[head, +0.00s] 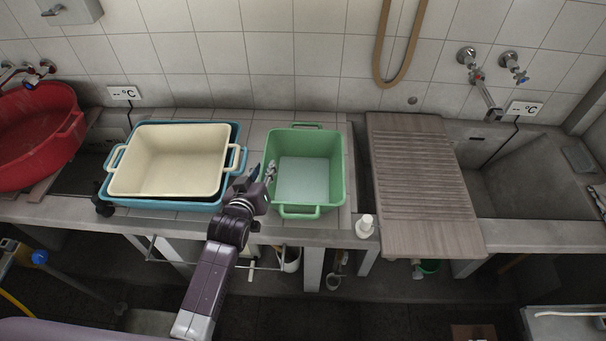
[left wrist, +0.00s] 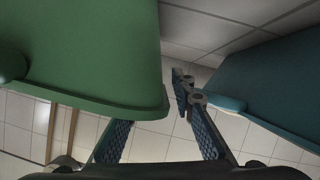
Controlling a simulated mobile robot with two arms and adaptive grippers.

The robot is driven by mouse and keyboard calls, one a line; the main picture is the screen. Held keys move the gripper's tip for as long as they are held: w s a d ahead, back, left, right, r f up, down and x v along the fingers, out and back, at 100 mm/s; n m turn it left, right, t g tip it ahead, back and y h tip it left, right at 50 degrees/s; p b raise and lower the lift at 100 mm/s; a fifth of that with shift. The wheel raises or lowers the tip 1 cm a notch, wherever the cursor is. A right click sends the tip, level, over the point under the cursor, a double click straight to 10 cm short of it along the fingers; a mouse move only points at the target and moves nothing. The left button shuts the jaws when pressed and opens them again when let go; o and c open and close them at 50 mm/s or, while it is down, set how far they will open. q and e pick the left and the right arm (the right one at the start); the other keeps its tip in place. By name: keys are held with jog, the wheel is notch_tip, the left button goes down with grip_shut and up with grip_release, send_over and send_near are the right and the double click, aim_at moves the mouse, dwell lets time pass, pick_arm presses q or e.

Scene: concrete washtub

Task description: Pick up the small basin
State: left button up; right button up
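A green basin (head: 306,168) with end handles and some pale liquid stands on the counter; it is the smallest basin in view. Left of it a cream basin (head: 170,158) sits inside a blue basin (head: 178,206). My left gripper (head: 263,172) is at the green basin's left rim, in the gap towards the blue basin. In the left wrist view its fingers are spread, with the green basin's edge (left wrist: 95,100) reaching between them and the blue basin (left wrist: 270,85) to the right. Contact with the rim cannot be told. My right gripper is not in view.
A red basin (head: 40,135) stands at the far left. A wooden washboard (head: 424,185) lies right of the green basin, with a small white bottle (head: 365,226) at the front edge. A concrete sink (head: 535,180) is at the right. The tiled wall closes the back.

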pick_arm(q)
jog(key=shift+c, duration=0.3)
grip_shut()
jog(key=shift+r, duration=0.1)
dwell(0.4)
